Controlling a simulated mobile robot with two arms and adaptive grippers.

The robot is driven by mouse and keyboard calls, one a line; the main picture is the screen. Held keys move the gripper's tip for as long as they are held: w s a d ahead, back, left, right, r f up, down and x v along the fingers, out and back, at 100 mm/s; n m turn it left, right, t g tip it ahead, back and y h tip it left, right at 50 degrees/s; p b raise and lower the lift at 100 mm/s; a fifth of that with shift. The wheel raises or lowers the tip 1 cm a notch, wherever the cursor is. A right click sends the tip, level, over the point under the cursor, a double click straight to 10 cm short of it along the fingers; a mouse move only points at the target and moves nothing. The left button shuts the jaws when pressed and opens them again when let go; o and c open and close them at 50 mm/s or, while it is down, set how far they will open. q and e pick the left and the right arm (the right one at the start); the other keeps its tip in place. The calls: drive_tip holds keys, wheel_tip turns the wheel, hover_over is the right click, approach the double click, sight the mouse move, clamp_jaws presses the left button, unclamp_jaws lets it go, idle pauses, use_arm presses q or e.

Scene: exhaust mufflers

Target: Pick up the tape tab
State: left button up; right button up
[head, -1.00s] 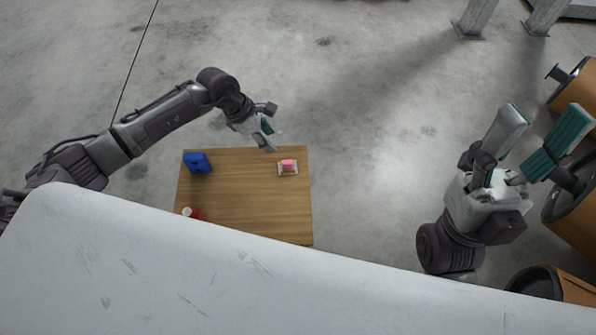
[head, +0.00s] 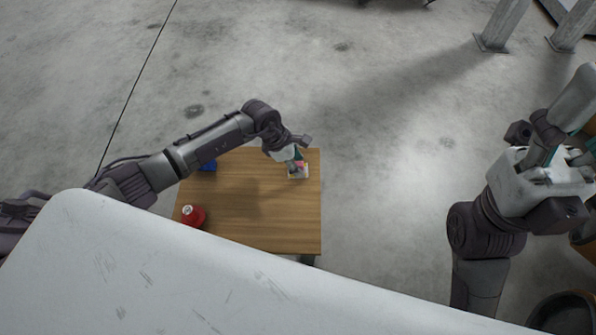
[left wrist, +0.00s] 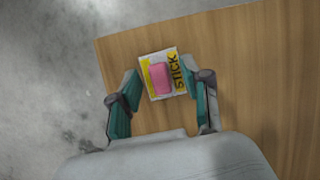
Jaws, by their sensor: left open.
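The tape tab (left wrist: 161,78) looks like a small pink block on a white and yellow card marked STICK (left wrist: 181,62). It lies near the far right corner of the small wooden table in the head view, partly hidden there by my left gripper (head: 297,164). In the left wrist view my left gripper (left wrist: 168,84) is open, with one teal-padded finger on each side of the card and the pink block between them. I see no finger touching it. My right gripper (head: 583,118) is at the right edge of the head view, fingers apart and partly cut off.
The wooden table (head: 255,215) also bears a red round object (head: 193,216) at its near left and a blue object (head: 208,166) at its far left, partly behind my left arm. Much of the tabletop is bare. Grey concrete floor surrounds it.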

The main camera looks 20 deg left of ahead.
use_arm(q)
drive_tip(key=shift+d+f, duration=0.15)
drive_tip(key=shift+f, duration=0.25)
drive_tip(key=shift+r, duration=0.1)
drive_tip(key=shift+c, duration=0.3)
drive_tip(key=c, duration=0.8)
